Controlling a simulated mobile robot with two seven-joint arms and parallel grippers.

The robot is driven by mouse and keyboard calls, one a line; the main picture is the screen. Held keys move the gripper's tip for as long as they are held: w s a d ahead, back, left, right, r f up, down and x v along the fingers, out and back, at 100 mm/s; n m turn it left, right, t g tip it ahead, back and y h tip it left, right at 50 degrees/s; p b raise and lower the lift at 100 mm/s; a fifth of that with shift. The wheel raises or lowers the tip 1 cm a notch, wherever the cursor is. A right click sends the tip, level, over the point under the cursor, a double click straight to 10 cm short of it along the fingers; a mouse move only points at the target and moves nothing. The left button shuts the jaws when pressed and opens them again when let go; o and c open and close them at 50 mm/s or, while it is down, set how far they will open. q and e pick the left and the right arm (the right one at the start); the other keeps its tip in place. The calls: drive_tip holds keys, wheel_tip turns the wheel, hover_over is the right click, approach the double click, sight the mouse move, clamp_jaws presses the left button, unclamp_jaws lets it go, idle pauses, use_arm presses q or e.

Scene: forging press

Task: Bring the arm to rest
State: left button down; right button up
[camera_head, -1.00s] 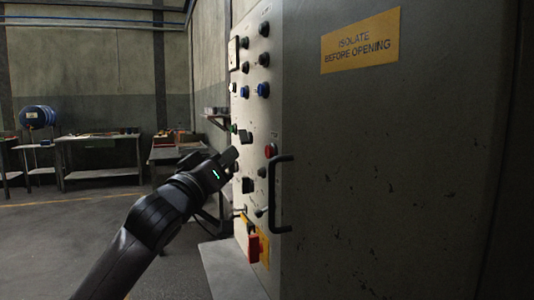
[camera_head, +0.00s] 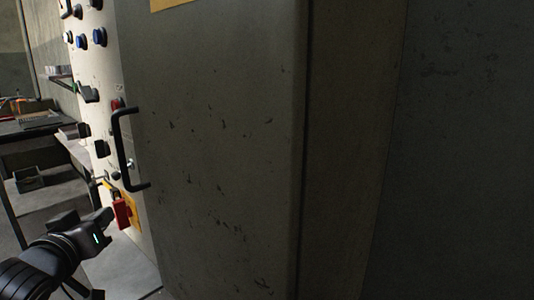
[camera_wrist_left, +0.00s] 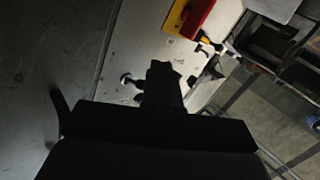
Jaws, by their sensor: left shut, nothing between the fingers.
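My left gripper (camera_head: 98,222) is at the lower left of the head view, shut and empty. It is low, below and left of the red switch handle (camera_head: 122,213) on its yellow plate, and looks apart from it. In the left wrist view the shut gripper fingers (camera_wrist_left: 162,85) stand dark in front of the pale control panel (camera_wrist_left: 140,45). The red handle also shows at the top of the left wrist view (camera_wrist_left: 197,18). My right gripper is in neither view.
The cabinet door (camera_head: 220,130) with a black pull handle (camera_head: 122,150) fills the middle of the head view. Buttons and knobs cover the control panel (camera_head: 95,70) at left. A workbench (camera_head: 30,130) stands behind, at the far left.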

use_arm(q)
drive_tip(key=s+d+f+m+g, duration=0.1)
drive_tip(key=s+d+f+g, duration=0.15)
drive_tip(key=s+f, duration=0.55)
drive_tip(key=s+d+f+m+g, duration=0.2)
drive_tip(key=s+f+g, duration=0.2)
drive_tip(key=f, duration=0.7)
drive_tip(key=s+d+f+m+g+h, duration=0.1)
drive_tip(key=s+d+f+g, duration=0.15)
drive_tip(key=s+f, duration=0.4)
drive_tip(key=s+d+f+m+g, duration=0.1)
drive_tip(key=s+f+m+g, duration=0.2)
drive_tip(key=s, duration=0.7)
drive_tip(key=w+d+f+t+h+p, duration=0.2)
drive_tip(key=w+f+t+p, duration=0.1)
drive_tip(key=w+t+p, duration=0.2)
drive_tip(key=shift+w+d+n+t+p, duration=0.35)
drive_tip(key=shift+n+t+p, duration=0.05)
drive_tip(key=shift+t+p, duration=0.1)
drive_tip(key=shift+s+f, duration=0.1)
